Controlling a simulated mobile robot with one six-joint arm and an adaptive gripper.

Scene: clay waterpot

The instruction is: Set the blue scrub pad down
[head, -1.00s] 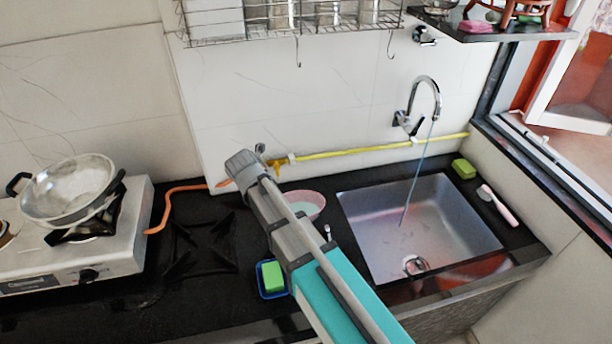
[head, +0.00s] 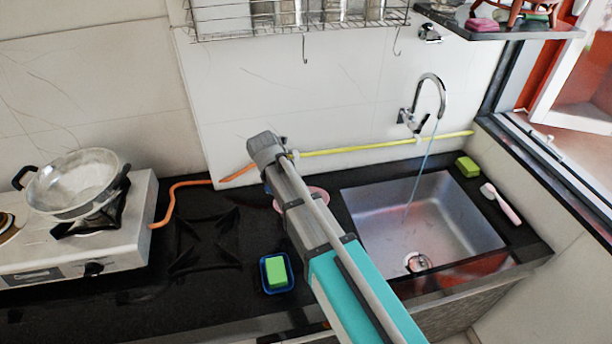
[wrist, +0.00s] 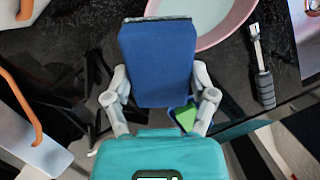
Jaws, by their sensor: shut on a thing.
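The blue scrub pad (wrist: 158,65) stands large in the wrist view, with its broad face toward the camera. My gripper (wrist: 160,88) is shut on it, with one pale finger at each side. The pad hides part of the dark counter (wrist: 85,48) beyond it. In the head view my arm crosses the middle of the counter, and neither the pad nor my gripper's fingers can be made out there.
A green sponge (head: 277,271) sits in a small blue tray (head: 264,284), left of my arm. A pink bowl (wrist: 248,8) is beyond the pad; a grey-handled tool (wrist: 264,88) lies right. The sink (head: 430,215) is right, the stove with pan (head: 75,185) left.

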